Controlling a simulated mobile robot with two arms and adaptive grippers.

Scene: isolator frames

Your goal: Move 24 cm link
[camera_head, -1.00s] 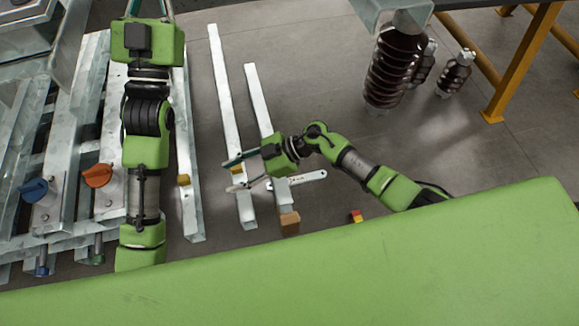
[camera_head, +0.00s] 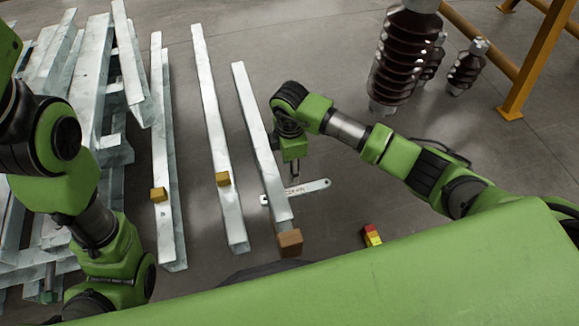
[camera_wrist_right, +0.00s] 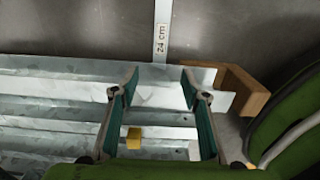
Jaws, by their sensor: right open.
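The 24 cm link (camera_head: 312,188) is a flat pale bar with rounded ends and printed lettering. In the head view it lies crosswise by the near part of the rightmost rail (camera_head: 258,135). In the wrist view the link (camera_wrist_right: 162,32) points away from me and its "24 cm" label reads sideways. My right gripper (camera_wrist_right: 160,88) is open and empty, its two teal-padded fingers apart, with the link beyond the gap. In the head view it points down over the link; its fingertips are hard to make out.
Two more rails (camera_head: 220,140) (camera_head: 163,150) lie to the left, each with a small yellow block. A wooden block (camera_head: 289,242) sits at the rightmost rail's near end. A red-yellow block (camera_head: 371,235) lies on the floor to the right. Brown insulators (camera_head: 404,60) stand behind.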

